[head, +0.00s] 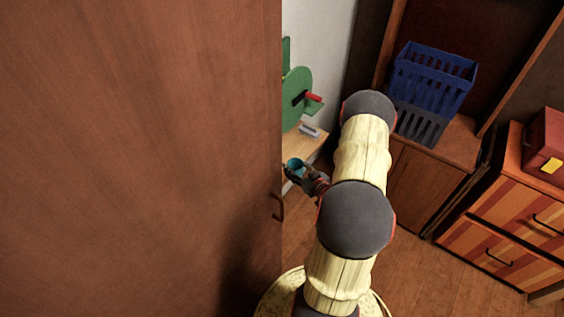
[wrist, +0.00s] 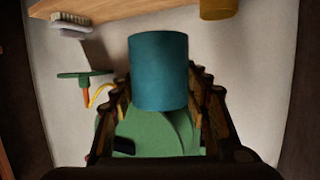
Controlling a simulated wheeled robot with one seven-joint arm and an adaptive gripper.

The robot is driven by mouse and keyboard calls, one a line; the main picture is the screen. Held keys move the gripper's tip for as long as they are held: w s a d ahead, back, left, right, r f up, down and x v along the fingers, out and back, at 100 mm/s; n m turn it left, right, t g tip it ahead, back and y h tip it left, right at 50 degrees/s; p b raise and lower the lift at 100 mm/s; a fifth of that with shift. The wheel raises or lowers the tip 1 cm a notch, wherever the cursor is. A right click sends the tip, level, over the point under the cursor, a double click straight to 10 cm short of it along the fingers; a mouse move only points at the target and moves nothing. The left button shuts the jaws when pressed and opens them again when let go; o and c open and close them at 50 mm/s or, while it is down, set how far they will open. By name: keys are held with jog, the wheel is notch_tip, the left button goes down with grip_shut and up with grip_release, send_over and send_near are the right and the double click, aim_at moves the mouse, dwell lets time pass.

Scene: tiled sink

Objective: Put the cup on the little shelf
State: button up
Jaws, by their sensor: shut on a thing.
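The teal cup (head: 294,166) is held in my gripper (head: 297,174), and it fills the middle of the wrist view (wrist: 160,72). My gripper's fingers (wrist: 160,108) are shut on its sides. A light wooden board that looks like the little shelf (head: 309,146) is on the wall just beyond the cup in the head view, partly hidden by the large brown door. It also shows along the top of the wrist view (wrist: 140,8). The cup appears apart from it in the wrist view; I cannot tell the exact gap or height.
A grey-white brush (head: 309,130) lies on the board, and a yellow-brown object (wrist: 215,9) is by its edge. A green wall piece (head: 296,95) with a red handle is above. The brown door (head: 140,150) blocks the left. A blue basket (head: 432,78) stands right.

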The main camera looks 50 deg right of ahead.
jog(key=w+d+f+b, duration=0.1)
jog(key=w+d+f, duration=0.1)
jog(key=w+f, duration=0.1)
jog(key=w+d+f+b, duration=0.1)
jog(key=w+d+f, duration=0.1)
jog(key=w+f, duration=0.1)
jog(key=w+d+f+b, duration=0.2)
jog(key=w+f, duration=0.1)
jog(key=w, duration=0.1)
jog(key=shift+w+d, duration=0.35)
jog(key=shift+w+d+f, duration=0.1)
jog(key=shift+w+f, duration=0.05)
jog(key=shift+f, duration=0.05)
jog(key=shift+w+f+b, duration=0.1)
jog(key=shift+f+b, duration=0.6)
jog(key=shift+f, duration=0.9)
jog(key=shift+f, duration=0.15)
jog(key=o, duration=1.1)
jog(key=shift+o, duration=0.2)
